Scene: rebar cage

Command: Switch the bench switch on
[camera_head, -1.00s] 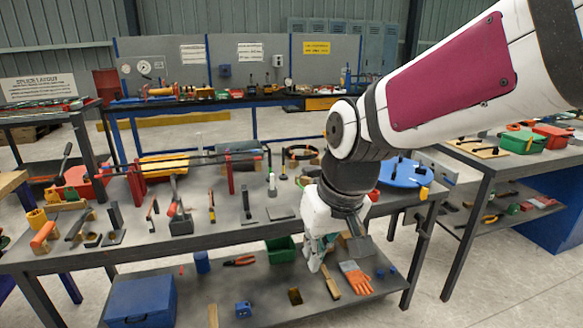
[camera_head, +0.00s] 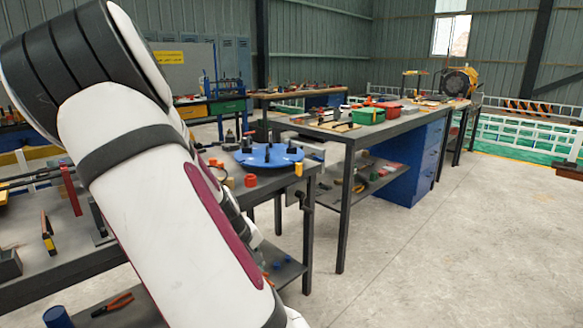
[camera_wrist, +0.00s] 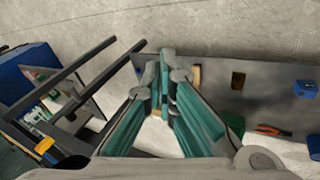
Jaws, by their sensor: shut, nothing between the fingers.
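I cannot pick out the bench switch with certainty in either current view. My gripper (camera_wrist: 168,72) shows in the wrist view, its two green-sided fingers together with nothing between them. It is hidden in the head view, where my white arm covers much of the left side. The near dark bench (camera_head: 70,270) is partly behind my arm. A blue round plate (camera_head: 268,156) with several small dark fittings lies on its right end.
A neighbouring bench (camera_head: 345,136) bears a green box (camera_head: 368,116) and stands over blue drawers (camera_head: 427,160). The concrete floor at right is clear. A grey shelf (camera_wrist: 215,85) with a blue block (camera_wrist: 305,89) and pliers (camera_wrist: 272,130) lies under my gripper.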

